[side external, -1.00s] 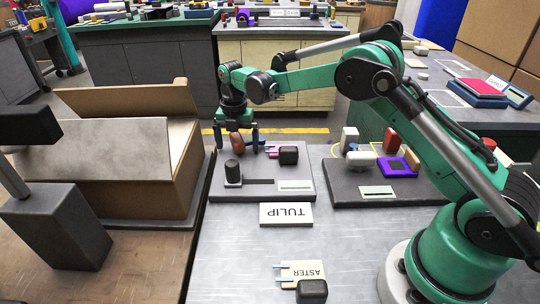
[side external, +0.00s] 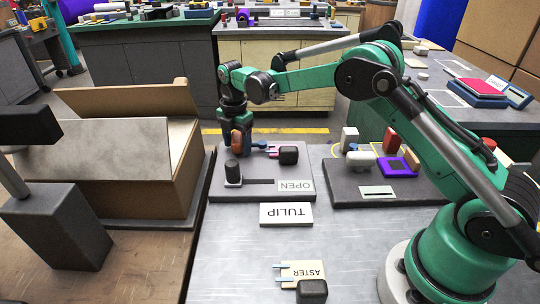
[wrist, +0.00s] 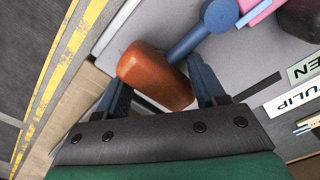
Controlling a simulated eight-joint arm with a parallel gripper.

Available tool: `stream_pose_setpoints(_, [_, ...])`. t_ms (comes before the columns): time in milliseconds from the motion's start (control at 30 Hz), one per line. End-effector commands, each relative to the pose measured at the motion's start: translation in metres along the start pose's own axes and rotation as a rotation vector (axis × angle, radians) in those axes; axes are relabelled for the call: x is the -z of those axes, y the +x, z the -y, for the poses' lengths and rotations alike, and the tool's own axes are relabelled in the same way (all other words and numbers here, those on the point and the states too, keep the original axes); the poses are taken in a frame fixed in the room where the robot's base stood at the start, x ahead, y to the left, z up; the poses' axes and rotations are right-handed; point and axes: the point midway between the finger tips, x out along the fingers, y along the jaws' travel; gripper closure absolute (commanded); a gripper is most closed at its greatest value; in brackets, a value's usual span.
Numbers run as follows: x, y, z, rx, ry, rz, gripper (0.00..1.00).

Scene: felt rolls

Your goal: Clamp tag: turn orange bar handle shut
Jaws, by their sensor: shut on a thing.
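The orange bar handle (side external: 237,141) stands at the back left of a grey base plate (side external: 217,178). In the wrist view the handle (wrist: 158,76) lies between the two fingers, joined by a blue bar (wrist: 195,38) to a round blue pivot. My gripper (side external: 240,152) is shut on the handle. The fingers also show in the wrist view (wrist: 162,88). A label on the plate (side external: 295,186) reads OPEN. A white TULIP tag (side external: 286,214) lies in front of the plate, upside down in the picture.
A black knob (side external: 232,170) and a dark block (side external: 288,155) with pink and blue pegs stand on the plate. A second plate (side external: 350,197) with several parts is to the right. An ASTER tag (side external: 302,270) lies in front. A cardboard box (side external: 160,190) stands left.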

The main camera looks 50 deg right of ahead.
Motion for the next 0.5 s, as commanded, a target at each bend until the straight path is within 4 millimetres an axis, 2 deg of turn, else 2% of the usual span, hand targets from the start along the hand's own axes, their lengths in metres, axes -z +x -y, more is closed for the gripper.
stream_pose_setpoints(33, [-0.0009,0.0003,-0.0021,-0.01,0.083,0.004,1.0])
stream_pose_setpoints(67, [-0.001,0.0003,-0.0021,-0.011,0.072,0.005,0.28])
stream_pose_setpoints(100, [-0.001,0.0003,-0.0021,-0.011,0.068,0.004,0.17])
stream_pose_setpoints(500, [-0.0006,-0.0049,-0.0012,-0.006,0.064,0.003,0.15])
